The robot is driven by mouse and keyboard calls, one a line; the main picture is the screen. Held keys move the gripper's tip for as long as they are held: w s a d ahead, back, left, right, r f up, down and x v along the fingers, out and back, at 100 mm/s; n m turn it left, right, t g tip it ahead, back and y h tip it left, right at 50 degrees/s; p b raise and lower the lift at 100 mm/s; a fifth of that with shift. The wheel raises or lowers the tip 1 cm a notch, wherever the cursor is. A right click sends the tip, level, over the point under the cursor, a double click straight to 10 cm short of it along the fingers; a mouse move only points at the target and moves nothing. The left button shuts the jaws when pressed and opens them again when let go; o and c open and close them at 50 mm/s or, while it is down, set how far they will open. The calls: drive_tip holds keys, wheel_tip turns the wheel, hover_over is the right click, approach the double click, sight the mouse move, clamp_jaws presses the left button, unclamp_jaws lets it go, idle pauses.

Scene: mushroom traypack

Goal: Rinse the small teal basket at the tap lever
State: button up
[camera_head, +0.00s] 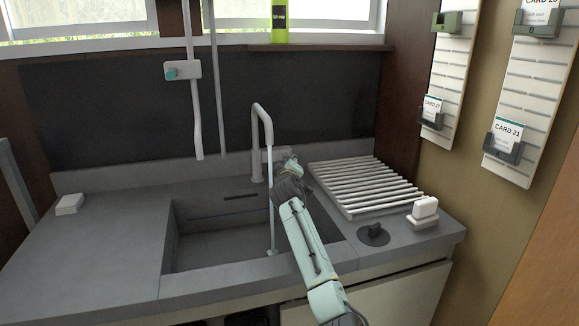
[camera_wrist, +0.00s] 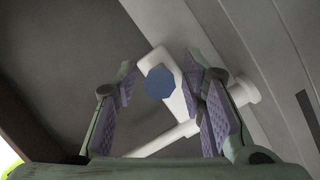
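The white tap (camera_head: 256,140) stands behind the sink (camera_head: 215,245). A thin pale-blue stream (camera_head: 271,205) runs from its spout to the basin floor. My gripper (camera_head: 287,170) is beside the tap, near its pale lever (camera_head: 285,153); my arm partly covers this area. In the wrist view my gripper (camera_wrist: 160,72) is open, with a finger on each side of a white tap part (camera_wrist: 174,68) that carries a blue faceted disc (camera_wrist: 159,83). I cannot tell whether the right finger touches it. I see no small teal basket in either view.
A slatted drying rack (camera_head: 365,185) lies right of the sink. A black knob (camera_head: 373,235) and a white block (camera_head: 425,210) are at the front right. Another white block (camera_head: 69,204) is at the left. The left counter (camera_head: 115,250) is mostly clear.

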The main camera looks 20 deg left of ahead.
drive_tip(key=v, duration=1.2)
idle(0.4)
